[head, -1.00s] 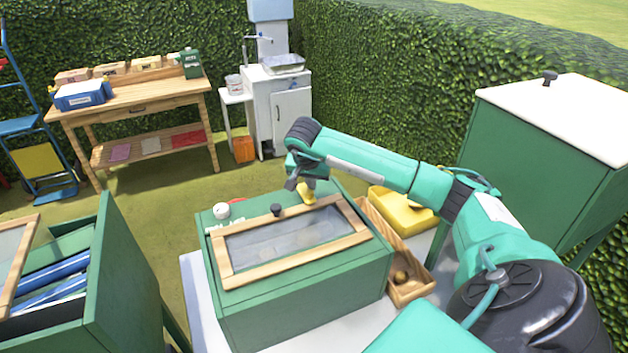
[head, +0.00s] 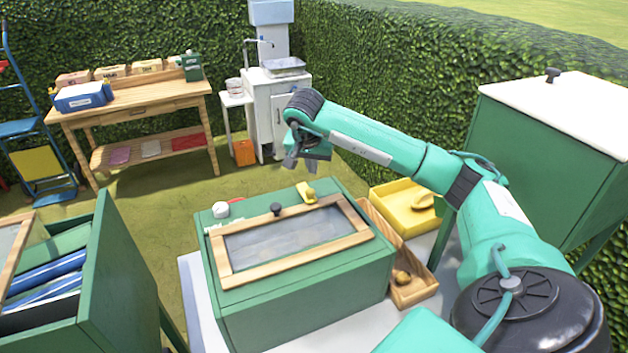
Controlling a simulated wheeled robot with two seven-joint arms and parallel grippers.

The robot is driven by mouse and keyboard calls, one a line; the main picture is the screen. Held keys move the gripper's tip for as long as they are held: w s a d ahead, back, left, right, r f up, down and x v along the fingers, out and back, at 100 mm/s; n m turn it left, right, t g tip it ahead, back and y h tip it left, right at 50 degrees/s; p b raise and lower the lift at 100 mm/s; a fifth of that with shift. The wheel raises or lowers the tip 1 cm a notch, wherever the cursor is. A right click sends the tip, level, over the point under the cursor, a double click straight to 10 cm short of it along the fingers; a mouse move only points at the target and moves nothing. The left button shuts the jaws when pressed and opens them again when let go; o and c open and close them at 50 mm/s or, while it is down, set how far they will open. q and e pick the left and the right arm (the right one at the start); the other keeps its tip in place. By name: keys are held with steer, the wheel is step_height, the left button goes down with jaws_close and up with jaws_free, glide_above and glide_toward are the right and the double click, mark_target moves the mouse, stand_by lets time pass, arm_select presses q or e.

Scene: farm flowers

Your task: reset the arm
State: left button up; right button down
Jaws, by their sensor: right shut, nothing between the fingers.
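My right gripper (head: 296,163) is shut and empty. It hangs in the air above and behind the green box, fingers pointing down. The green box (head: 300,310) stands on a pale table, and its wood-framed clear lid (head: 290,239) lies closed with a dark knob on it. A small yellow object (head: 306,192) sits on the box's back top edge, below the gripper and apart from it. My left gripper is not in view.
A white round item (head: 221,209) sits on the box's back left. Right of the box are a wooden tray (head: 412,294) and a yellow tray (head: 388,203). A large green cabinet (head: 540,160) stands at right, and an open green box (head: 120,270) at left.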

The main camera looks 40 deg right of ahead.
steer(key=b+v, duration=0.1)
steer(key=v, duration=0.5)
steer(key=shift+a+r, duration=0.25)
steer(key=shift+s, duration=0.1)
